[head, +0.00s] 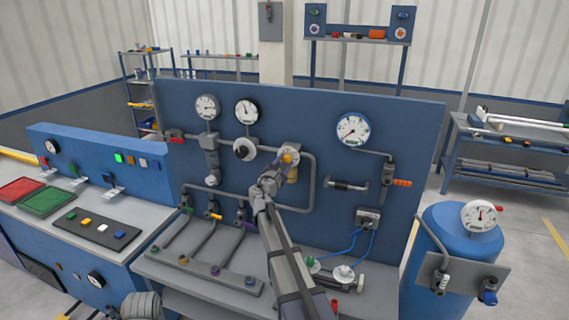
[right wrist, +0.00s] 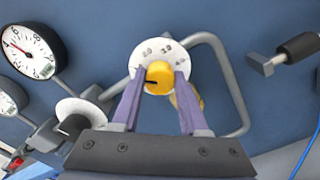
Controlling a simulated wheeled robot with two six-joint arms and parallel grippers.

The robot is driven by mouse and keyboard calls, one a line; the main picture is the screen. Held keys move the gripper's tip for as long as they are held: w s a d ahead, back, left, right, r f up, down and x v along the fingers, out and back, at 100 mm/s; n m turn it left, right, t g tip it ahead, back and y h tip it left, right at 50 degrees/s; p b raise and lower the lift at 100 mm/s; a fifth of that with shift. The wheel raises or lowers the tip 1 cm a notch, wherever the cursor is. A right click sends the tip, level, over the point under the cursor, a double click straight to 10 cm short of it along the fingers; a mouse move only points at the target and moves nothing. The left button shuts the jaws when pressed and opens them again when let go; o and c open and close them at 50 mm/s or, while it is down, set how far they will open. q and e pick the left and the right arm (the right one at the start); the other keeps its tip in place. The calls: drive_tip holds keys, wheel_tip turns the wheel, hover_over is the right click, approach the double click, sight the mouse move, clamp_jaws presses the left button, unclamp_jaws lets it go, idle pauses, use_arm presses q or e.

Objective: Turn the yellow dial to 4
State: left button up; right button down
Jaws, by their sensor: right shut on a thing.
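The yellow dial (head: 287,158) is a small round knob on the blue upright panel, at the centre of the head view. In the right wrist view the yellow dial (right wrist: 158,76) sits on a white disc (right wrist: 146,53) with dark numerals, too small to read surely. My right gripper (head: 283,164) reaches the panel from below. In the right wrist view its two purple fingers (right wrist: 158,85) stand on either side of the dial, shut on it. The fingers hide part of the disc's lower rim. My left gripper is not in view.
A white disc with a black knob (head: 245,149) is left of the dial. Gauges (head: 353,129) and grey pipes (head: 316,180) surround it on the blue panel (head: 420,120). Valves and pipes line the bench below. A blue tank (head: 450,245) stands at right.

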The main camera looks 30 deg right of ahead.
drive_tip(key=m, duration=2.9)
drive_tip(key=shift+f, duration=0.25)
idle(0.4)
drive_tip(key=shift+c, duration=2.2)
unclamp_jaws()
drive_tip(key=shift+a, duration=0.1)
